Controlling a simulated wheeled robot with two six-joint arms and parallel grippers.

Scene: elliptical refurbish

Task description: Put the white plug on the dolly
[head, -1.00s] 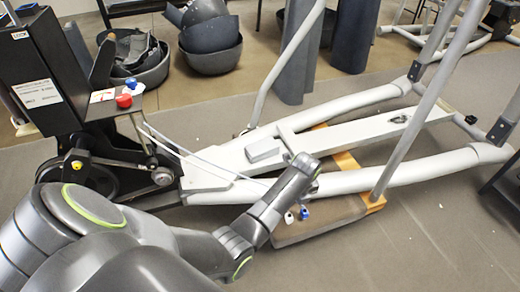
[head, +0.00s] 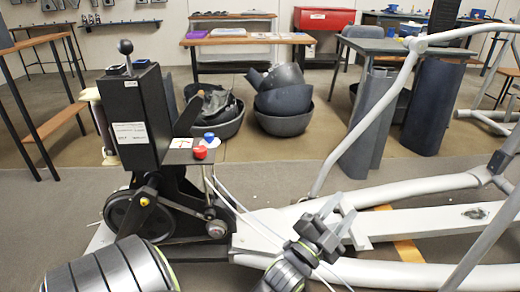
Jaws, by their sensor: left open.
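My left gripper (head: 337,214) is open, with its two fingers pointing up and away over the grey elliptical frame. I see nothing between the fingers. Of the dolly, only a strip of its orange wooden edge (head: 408,251) shows under the frame, to the right of my gripper. The rest of it is hidden by the frame or below the picture. I cannot make out a separate white plug. A red cap (head: 200,152) and a blue cap (head: 209,137), with some white beside them, are on the black machine's small shelf. My right gripper is not in view.
The elliptical's black upright (head: 137,115) stands at left, with thin pale cables running from it toward my gripper. Dark tubs (head: 284,105) and tables stand behind. Open floor lies between.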

